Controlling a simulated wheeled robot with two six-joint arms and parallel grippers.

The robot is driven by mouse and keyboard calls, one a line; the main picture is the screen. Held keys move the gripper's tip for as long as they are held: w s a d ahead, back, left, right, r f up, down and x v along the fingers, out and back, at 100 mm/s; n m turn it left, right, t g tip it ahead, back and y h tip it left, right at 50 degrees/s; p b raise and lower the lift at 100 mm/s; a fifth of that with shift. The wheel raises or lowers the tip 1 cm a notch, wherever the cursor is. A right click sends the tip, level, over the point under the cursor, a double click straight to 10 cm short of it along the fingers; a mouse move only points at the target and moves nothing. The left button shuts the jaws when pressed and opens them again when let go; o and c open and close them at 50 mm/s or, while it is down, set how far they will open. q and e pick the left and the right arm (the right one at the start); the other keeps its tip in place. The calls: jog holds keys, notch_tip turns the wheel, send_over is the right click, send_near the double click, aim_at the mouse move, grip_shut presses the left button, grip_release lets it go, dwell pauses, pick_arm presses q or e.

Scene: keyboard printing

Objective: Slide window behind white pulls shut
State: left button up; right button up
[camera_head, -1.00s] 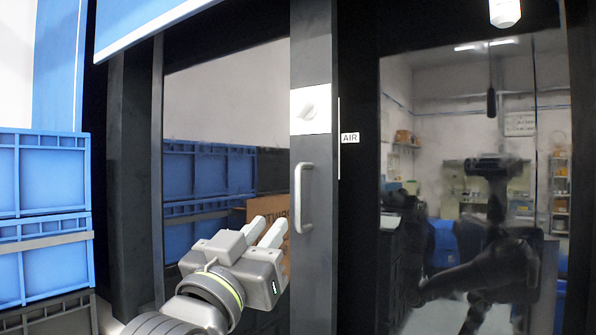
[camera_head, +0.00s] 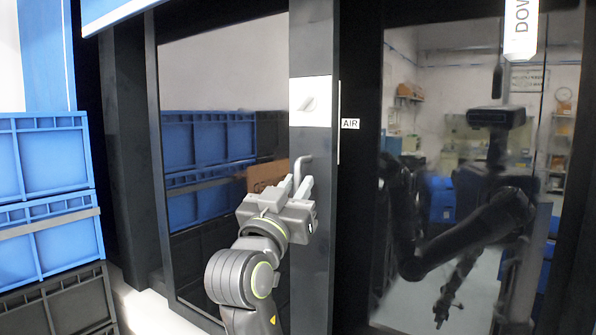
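The sliding window is a dark-framed glass panel, and its wide dark stile (camera_head: 313,235) stands near the middle of the view. The pale pull (camera_head: 299,165) is a vertical bar handle on this stile.
A white plate with a latch (camera_head: 311,101) sits above the pull, and a small AIR label (camera_head: 350,124) is to its right. Blue crates (camera_head: 42,155) are stacked at the left. The dark glass at right shows a reflection of the room and a robot.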

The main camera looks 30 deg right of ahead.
jog(key=shift+w+d+r, duration=0.2)
jog(key=shift+w+d, duration=0.1)
jog(key=shift+d, duration=0.15)
jog(key=shift+c, duration=0.4)
grip_shut()
